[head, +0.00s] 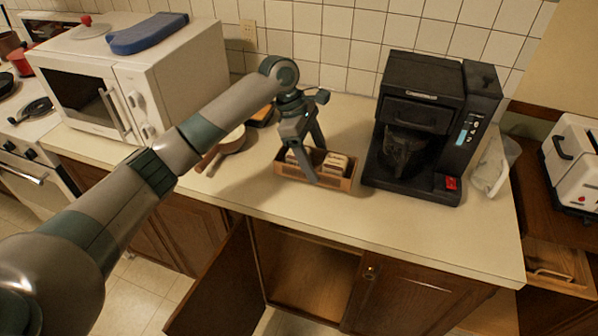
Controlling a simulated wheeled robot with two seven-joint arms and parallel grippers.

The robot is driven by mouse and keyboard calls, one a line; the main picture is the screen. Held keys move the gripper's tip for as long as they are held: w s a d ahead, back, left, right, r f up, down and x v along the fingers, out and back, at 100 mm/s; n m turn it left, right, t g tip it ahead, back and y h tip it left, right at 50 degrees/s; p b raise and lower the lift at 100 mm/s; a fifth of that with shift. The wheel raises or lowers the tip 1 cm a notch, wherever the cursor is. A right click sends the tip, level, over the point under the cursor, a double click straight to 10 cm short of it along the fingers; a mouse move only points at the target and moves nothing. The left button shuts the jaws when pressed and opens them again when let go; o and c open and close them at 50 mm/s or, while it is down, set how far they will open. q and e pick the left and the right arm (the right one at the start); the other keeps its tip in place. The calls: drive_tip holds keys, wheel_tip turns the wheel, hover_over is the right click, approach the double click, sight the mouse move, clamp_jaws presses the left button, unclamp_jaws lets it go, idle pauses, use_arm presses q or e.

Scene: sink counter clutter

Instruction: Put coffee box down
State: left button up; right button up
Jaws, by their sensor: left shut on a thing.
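The coffee box (338,183) is a low, open brown box with several light packets in it. It is at or just above the counter (260,200), left of the coffee maker; I cannot tell whether its bottom touches. My left gripper (314,165) reaches down from above, shut on the coffee box. One finger crosses the front wall and hides part of the box's middle. My right gripper is not in view.
A black coffee maker (415,125) stands close right of the box. A pan (228,140) lies to the left, near a white microwave (95,85). Below, a cabinet door (222,290) stands open. The counter's front strip is clear.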

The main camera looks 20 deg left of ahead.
sight(299, 168)
use_arm(q)
drive_tip(key=a+f, duration=0.1)
drive_tip(key=a, duration=0.1)
drive_tip(key=a+f+p, duration=0.1)
drive_tip(key=a, duration=0.1)
drive_tip(key=shift+s+a+f, duration=0.1)
drive_tip(key=shift+s+f, duration=0.2)
drive_tip(key=shift+f+p, duration=0.3)
drive_tip(key=shift+f, duration=0.2)
wheel_tip(299, 168, down, 2)
drive_tip(key=shift+p, duration=0.45)
drive_tip(key=shift+f, duration=0.5)
